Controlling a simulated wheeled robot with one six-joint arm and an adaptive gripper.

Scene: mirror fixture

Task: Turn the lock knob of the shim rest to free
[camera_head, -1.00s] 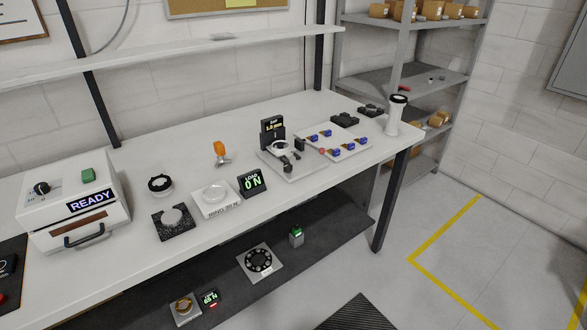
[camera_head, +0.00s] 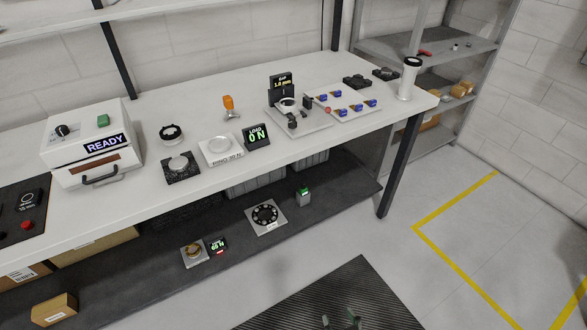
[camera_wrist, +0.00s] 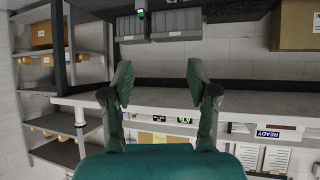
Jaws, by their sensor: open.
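A small fixture on a light plate (camera_head: 312,124) stands toward the right of the bench, with a "GAP 1.0 mm" display (camera_head: 282,80), a pale ring (camera_head: 287,104) and small black knob-like parts (camera_head: 292,122). I cannot tell for sure which part is the shim rest or its lock knob, nor how the knob is set. My gripper (camera_wrist: 160,78) is open and empty in the wrist view, its two green-tipped fingers well apart. Its green tips (camera_head: 340,318) show at the bottom of the head view, far from the fixture.
A white tray (camera_head: 338,118) with several blue pieces lies beside the fixture. A "LOAD 0 N" display (camera_head: 257,135), an orange-topped item (camera_head: 228,103) and a READY box (camera_head: 95,158) stand to the left. A white cylinder (camera_head: 408,80) stands at the bench's right end.

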